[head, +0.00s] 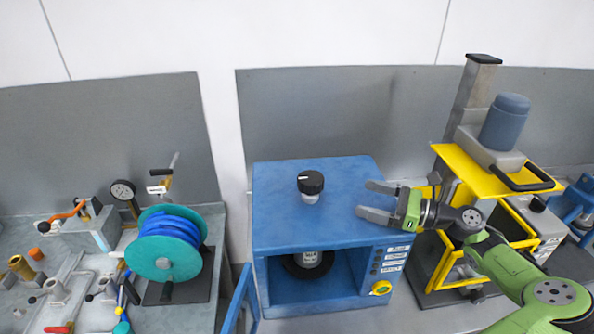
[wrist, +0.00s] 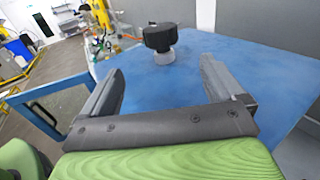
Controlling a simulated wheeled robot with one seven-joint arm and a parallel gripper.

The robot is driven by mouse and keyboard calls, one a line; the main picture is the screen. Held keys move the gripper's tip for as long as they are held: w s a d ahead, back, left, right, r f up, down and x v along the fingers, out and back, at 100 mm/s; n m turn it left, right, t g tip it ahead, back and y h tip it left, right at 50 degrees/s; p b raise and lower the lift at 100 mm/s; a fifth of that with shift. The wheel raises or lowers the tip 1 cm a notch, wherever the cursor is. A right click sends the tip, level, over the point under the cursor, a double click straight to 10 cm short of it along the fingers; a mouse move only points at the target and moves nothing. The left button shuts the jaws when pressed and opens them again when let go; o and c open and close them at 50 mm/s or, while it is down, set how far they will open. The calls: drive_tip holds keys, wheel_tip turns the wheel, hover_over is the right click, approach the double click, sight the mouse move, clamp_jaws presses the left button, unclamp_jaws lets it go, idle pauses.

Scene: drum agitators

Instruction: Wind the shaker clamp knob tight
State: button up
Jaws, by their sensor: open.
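The blue shaker cabinet (head: 275,228) stands in the middle of the head view. Its clamp knob (head: 311,182) is black and round with a pale mark, on a short light stem on top of the cabinet. My gripper (head: 366,199) is open and empty, to the right of the knob and above the cabinet's right side, with its fingers pointing left. In the wrist view the knob (wrist: 162,38) stands ahead of the open fingers (wrist: 161,75), apart from them.
A yellow-framed machine with a blue-grey motor (head: 505,123) stands close on the right, behind my arm. A teal reel with blue hose (head: 165,246) stands at left. A yellow knob (head: 381,288) is on the cabinet's front. The cabinet top around the clamp knob is clear.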

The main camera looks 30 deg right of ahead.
sight(309, 181)
drive_tip(key=shift+w+a, duration=0.15)
drive_tip(key=shift+w, duration=0.55)
drive_tip(key=x, duration=0.7)
drive_tip(key=p+x, duration=0.1)
drive_tip(key=x, duration=0.6)
drive_tip(key=shift+s+a+r, duration=0.1)
drive_tip(key=shift+s+a, duration=0.1)
drive_tip(key=shift+w+a, duration=0.2)
drive_tip(key=shift+w, duration=0.25)
drive_tip(key=shift+s, duration=0.1)
drive_tip(key=c, duration=1)
drive_tip(key=shift+o, duration=0.2)
drive_tip(key=shift+m+h, duration=0.3)
drive_tip(key=shift+h, duration=0.1)
